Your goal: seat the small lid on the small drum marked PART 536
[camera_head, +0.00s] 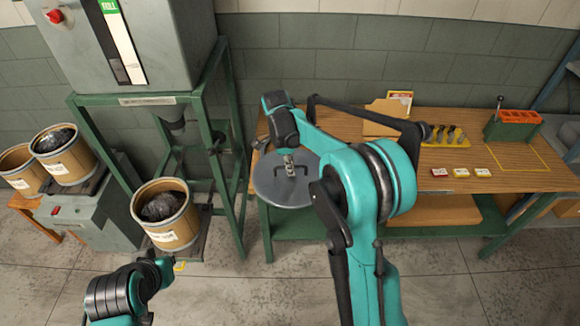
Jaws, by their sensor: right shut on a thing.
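A round grey lid (275,190) with a dark handle hangs level at the front left of the workbench. My right gripper (290,171) is over its middle, shut on the lid's handle. An open brown drum (170,233) with a white label and dark contents stands left of the lid, by the green frame. Two more open drums stand at the far left: one with dark contents (72,168) and one partly cut off (25,181). Their labels are too small to read.
A grey machine (165,40) with a red button sits on a green frame (232,100) at the left. Floor is clear in front.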

